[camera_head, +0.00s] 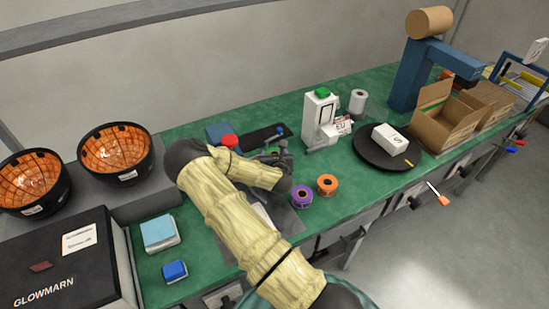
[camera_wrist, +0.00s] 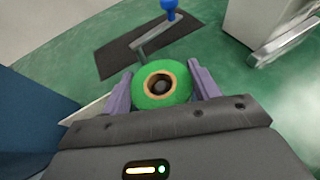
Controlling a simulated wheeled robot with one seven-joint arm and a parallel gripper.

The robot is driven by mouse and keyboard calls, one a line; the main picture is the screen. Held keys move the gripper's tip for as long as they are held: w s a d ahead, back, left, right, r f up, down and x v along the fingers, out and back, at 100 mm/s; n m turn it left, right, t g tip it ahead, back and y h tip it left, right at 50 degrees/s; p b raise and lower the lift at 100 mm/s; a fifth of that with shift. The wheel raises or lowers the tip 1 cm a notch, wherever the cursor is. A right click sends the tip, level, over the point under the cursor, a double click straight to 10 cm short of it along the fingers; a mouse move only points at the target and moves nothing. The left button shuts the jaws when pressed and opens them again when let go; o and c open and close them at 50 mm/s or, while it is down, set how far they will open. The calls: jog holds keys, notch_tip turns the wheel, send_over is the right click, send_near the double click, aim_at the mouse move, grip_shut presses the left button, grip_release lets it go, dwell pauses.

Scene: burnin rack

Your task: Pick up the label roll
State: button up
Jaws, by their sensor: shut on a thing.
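A green label roll (camera_wrist: 147,99) with a tan core and a dark centre hole sits between the two purple fingers of my gripper (camera_wrist: 163,84) in the wrist view. My gripper is shut on it, one finger at each side. In the head view my gripper (camera_head: 282,160) is over the green bench, partly hidden by my arm, and only a bit of the green roll (camera_head: 272,150) shows. I cannot tell how far the roll is above the bench.
A purple roll (camera_head: 302,197) and an orange roll (camera_head: 327,184) lie right of my gripper. A black turntable (camera_head: 365,151) bears a white box (camera_head: 390,139).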

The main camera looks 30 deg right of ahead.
notch_tip(320, 180, up, 10)
jog(key=shift+b, duration=0.3)
dwell(0.3)
jog(key=shift+d, duration=0.1)
dwell(0.4)
